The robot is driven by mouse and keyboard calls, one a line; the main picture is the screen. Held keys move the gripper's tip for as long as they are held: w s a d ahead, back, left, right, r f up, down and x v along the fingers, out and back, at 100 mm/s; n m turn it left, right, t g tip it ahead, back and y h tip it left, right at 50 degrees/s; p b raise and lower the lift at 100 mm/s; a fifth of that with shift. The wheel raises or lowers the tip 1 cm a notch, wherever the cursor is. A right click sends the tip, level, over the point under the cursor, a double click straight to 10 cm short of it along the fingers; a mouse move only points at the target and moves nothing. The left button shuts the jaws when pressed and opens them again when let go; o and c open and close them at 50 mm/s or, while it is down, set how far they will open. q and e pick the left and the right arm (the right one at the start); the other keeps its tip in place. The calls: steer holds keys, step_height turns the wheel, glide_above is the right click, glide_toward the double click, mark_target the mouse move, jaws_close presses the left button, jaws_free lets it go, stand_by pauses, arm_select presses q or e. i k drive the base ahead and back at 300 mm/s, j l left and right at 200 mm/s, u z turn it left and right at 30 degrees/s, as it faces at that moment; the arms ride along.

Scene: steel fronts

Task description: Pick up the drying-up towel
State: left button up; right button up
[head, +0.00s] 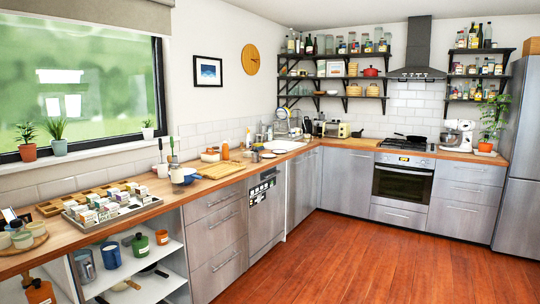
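A small black-and-white patterned piece (262,188) hangs on the upper front of the steel unit under the left counter, just past the drawers. It may be the drying-up towel, but it is too small to tell for sure. I see no other clear towel. Neither of my grippers is in view, and nothing shows of my arms.
The wooden counter (156,208) runs along the left wall, with a tray (110,212) of small boxes and a cutting board (213,171). Open shelves (145,285) below hold mugs. The oven (402,184) stands at the back. The wooden floor (365,262) is clear.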

mark_target(248, 154)
steer(key=i+l+z, duration=0.3)
steer(key=i+z, duration=0.2)
steer(key=i, duration=0.35)
steer(key=i+z, duration=0.45)
steer(key=i, duration=0.35)
steer(key=i+z, duration=0.25)
steer(key=i, duration=1.45)
steer(key=i+j+u, duration=0.1)
steer(key=i+u, duration=0.2)
steer(key=i, duration=0.3)
steer(key=i+u, duration=0.3)
steer(key=i, duration=0.25)
steer(key=i+l+u, duration=0.3)
steer(key=i, duration=0.25)
